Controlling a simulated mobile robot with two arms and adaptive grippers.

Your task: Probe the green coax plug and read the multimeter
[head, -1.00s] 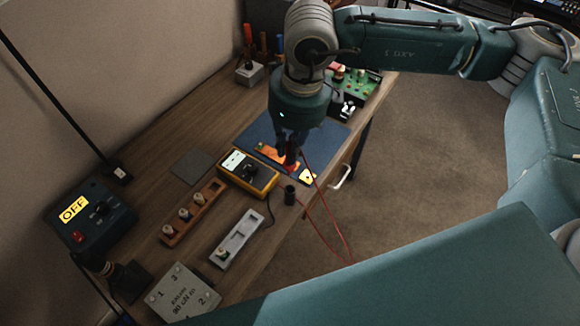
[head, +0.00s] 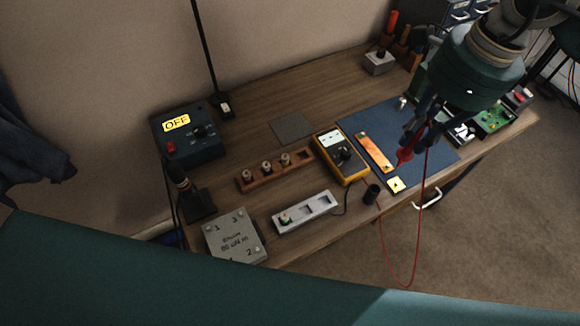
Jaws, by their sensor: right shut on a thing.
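My right gripper (head: 412,142) is shut on the red probe (head: 404,155), above the blue mat. The probe's red lead hangs down in a loop past the table's front edge. The yellow multimeter (head: 352,172) lies left of the mat; its pale display (head: 331,139) is too small to read. A plug with a greenish band (head: 285,219) stands in the left slot of the grey rack (head: 316,214). Several pale-topped plugs stand in the wooden rack (head: 303,157); their colours are hard to tell. My left gripper is not in view.
A black cup (head: 371,194) stands near the front edge. A dark station (head: 205,152) reads OFF. A grey numbered box (head: 235,238) sits front left. A green circuit board (head: 492,119) is at right.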

